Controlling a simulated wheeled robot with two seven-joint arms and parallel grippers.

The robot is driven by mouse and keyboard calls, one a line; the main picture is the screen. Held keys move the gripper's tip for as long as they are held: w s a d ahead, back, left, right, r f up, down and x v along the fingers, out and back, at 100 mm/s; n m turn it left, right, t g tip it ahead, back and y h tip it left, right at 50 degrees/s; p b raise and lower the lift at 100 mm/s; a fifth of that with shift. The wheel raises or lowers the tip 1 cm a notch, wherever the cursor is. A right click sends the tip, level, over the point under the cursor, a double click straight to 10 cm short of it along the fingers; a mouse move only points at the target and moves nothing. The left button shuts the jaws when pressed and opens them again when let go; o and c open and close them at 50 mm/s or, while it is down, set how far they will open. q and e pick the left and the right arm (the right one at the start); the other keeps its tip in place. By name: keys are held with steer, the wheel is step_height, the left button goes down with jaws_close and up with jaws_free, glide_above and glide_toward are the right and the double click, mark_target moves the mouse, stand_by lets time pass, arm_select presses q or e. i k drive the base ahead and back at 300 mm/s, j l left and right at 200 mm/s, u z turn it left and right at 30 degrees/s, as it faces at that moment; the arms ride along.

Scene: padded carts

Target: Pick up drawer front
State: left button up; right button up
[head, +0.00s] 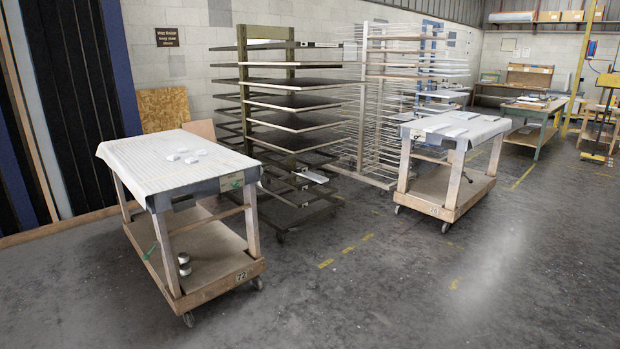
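Flat white panels that look like drawer fronts (461,115) lie on the padded top of the right cart (424,193), at the middle right of the head view. Several small white pieces (182,156) lie on the white padded top of the left cart (214,287); they are too small to tell what they are. Neither of my grippers shows in the head view. Both carts stand some distance away across the floor.
A dark shelf rack (290,124) and a white wire rack (365,110) stand behind and between the carts. A green workbench (541,130) stands at the far right. The grey concrete floor (400,290) in front and at the right is clear.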

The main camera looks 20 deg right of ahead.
mark_target(316, 177)
steer(key=i+l+z, duration=0.3)
steer(key=i, duration=0.4)
steer(key=i+l+z, duration=0.3)
steer(key=i, duration=0.45)
steer(key=i+z, duration=0.25)
steer(key=i, duration=0.5)
steer(key=i+z, duration=0.2)
steer(key=i, duration=0.8)
steer(key=i+j+z, duration=0.15)
steer(key=i, duration=0.9)
steer(key=i+u, duration=0.25)
steer(key=i, duration=0.2)
steer(key=i+l+u, duration=0.3)
steer(key=i+j, duration=0.1)
steer(key=i, duration=0.05)
